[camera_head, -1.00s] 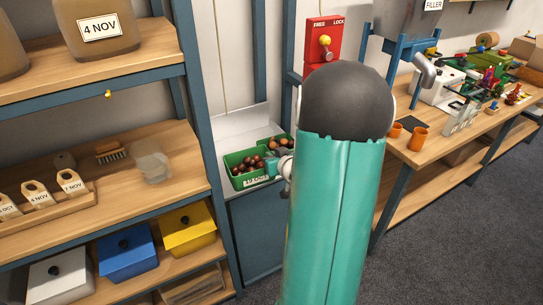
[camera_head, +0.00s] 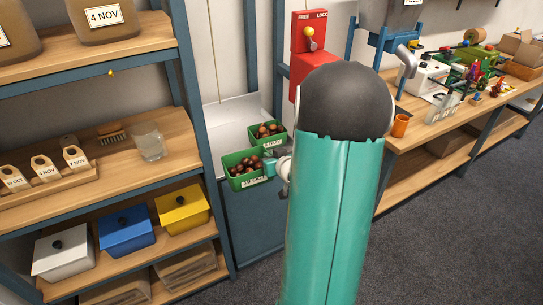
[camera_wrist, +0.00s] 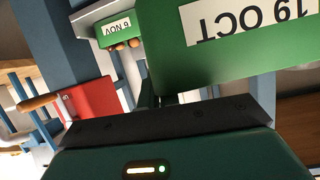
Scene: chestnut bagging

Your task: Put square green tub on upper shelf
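The green tub (camera_head: 235,182) labelled 19 OCT holds brown chestnuts and is at the centre-left of the head view. Its green wall (camera_wrist: 185,75) fills the upper right of the wrist view, with the label upside down. My gripper (camera_head: 268,166) is at the tub's right side and appears shut on it; the fingers (camera_wrist: 160,95) are partly hidden by the tub and the hand. A second green tub (camera_head: 282,139), labelled 6 NOV, stands behind. The upper shelf (camera_head: 100,57) of the left rack carries large brownish containers labelled 4 NOV.
The rack's blue upright (camera_head: 197,105) stands between the tubs and the shelves. The middle shelf (camera_head: 120,168) holds a tag rack, a brush and a glass (camera_head: 149,142). White, blue and yellow boxes (camera_head: 182,212) sit below. A red box (camera_head: 309,35) and a workbench are at right.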

